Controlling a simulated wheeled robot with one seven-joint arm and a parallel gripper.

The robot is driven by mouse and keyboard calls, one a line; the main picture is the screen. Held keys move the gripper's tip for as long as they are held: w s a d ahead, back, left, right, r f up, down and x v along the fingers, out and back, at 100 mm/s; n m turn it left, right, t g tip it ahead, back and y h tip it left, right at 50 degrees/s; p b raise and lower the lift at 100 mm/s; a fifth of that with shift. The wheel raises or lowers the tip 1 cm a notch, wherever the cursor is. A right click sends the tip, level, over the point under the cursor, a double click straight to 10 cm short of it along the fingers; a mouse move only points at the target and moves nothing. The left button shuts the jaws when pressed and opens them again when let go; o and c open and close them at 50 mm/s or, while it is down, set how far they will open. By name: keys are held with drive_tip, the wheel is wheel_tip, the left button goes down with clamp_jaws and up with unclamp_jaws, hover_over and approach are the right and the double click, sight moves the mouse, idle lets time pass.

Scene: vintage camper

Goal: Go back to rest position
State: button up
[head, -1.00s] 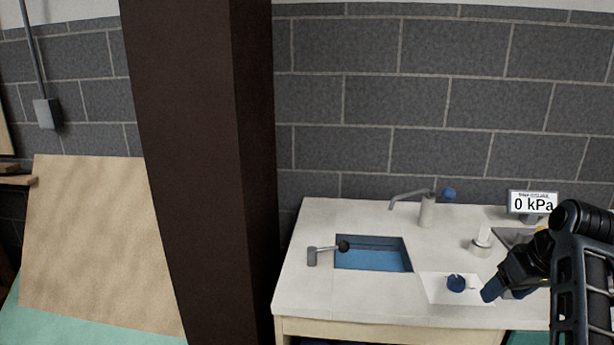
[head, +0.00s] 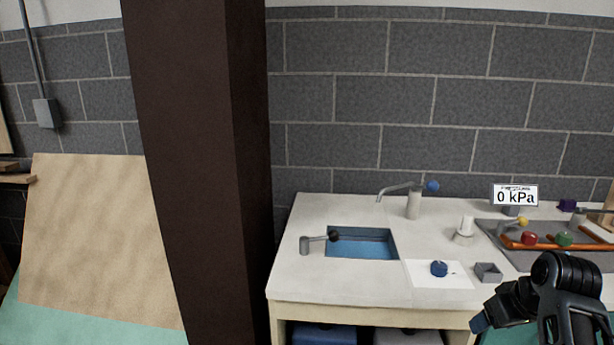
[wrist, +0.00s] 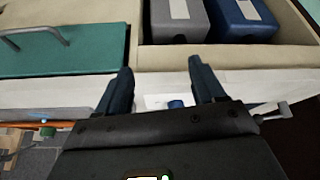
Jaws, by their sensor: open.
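My gripper (head: 478,322) is at the lower right of the head view, in front of the counter's front edge and clear of it. In the wrist view its two dark fingers (wrist: 156,86) stand apart with nothing held between them. Beyond the fingertips, the wrist view shows the counter edge and the open shelf under it. A blue knob (head: 439,268) sits on a white plate on the counter and also shows between the fingers in the wrist view (wrist: 176,104), apart from them.
The white counter (head: 310,280) has a blue basin (head: 362,244), a lever (head: 318,240), a faucet (head: 413,204), a 0 kPa display (head: 514,196) and a tray with colored knobs (head: 529,238). A dark brown post (head: 200,170) stands left. A grey box (wrist: 175,20) and blue box (wrist: 243,20) sit below.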

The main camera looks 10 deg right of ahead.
drive_tip(key=s+a+f+t+h, duration=0.1)
drive_tip(key=s+a+f+t, duration=0.1)
drive_tip(key=s+a+f, duration=0.5)
drive_tip(key=s+a+f+t, duration=0.1)
drive_tip(key=s+a+f, duration=0.15)
drive_tip(key=s, duration=0.45)
drive_tip(key=s+a+f+t, duration=0.1)
drive_tip(key=s+a, duration=0.2)
drive_tip(key=s, duration=0.3)
drive_tip(key=s+a+r+t+y, duration=0.1)
drive_tip(key=s+a+r+t, duration=0.1)
drive_tip(key=s+a+r, duration=0.3)
drive_tip(key=s+a+r+n+t+y, duration=0.1)
drive_tip(key=s+a+r+t, duration=0.2)
drive_tip(key=s+r, duration=0.9)
drive_tip(key=s+a, duration=0.3)
drive_tip(key=shift+s+a+t, duration=0.15)
drive_tip(key=shift+a+t, duration=0.1)
drive_tip(key=shift+t, duration=0.05)
